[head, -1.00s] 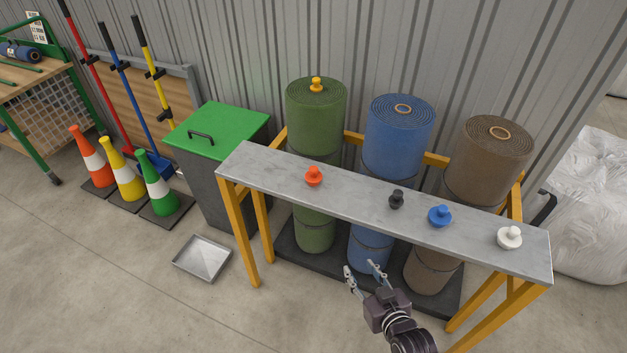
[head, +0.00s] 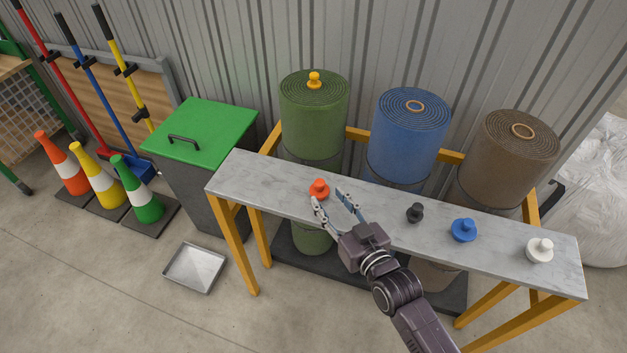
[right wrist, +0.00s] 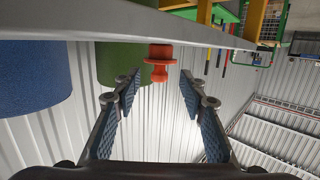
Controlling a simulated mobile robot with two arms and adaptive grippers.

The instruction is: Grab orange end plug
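The orange end plug (head: 319,189) stands on the grey shelf top (head: 265,181), toward its left end. My right gripper (head: 331,196) is open, with its fingertips just in front of and beside the plug in the head view. In the right wrist view the plug (right wrist: 159,62) shows beyond and between the two spread fingers (right wrist: 157,88), with nothing held. I cannot tell whether a finger touches it. My left gripper is not in view.
A black plug (head: 414,213), a blue plug (head: 463,230) and a white plug (head: 539,250) stand farther right on the shelf. Behind it are green (head: 313,125), blue (head: 405,145) and brown (head: 508,160) turf rolls. A yellow plug (head: 314,80) sits on the green roll.

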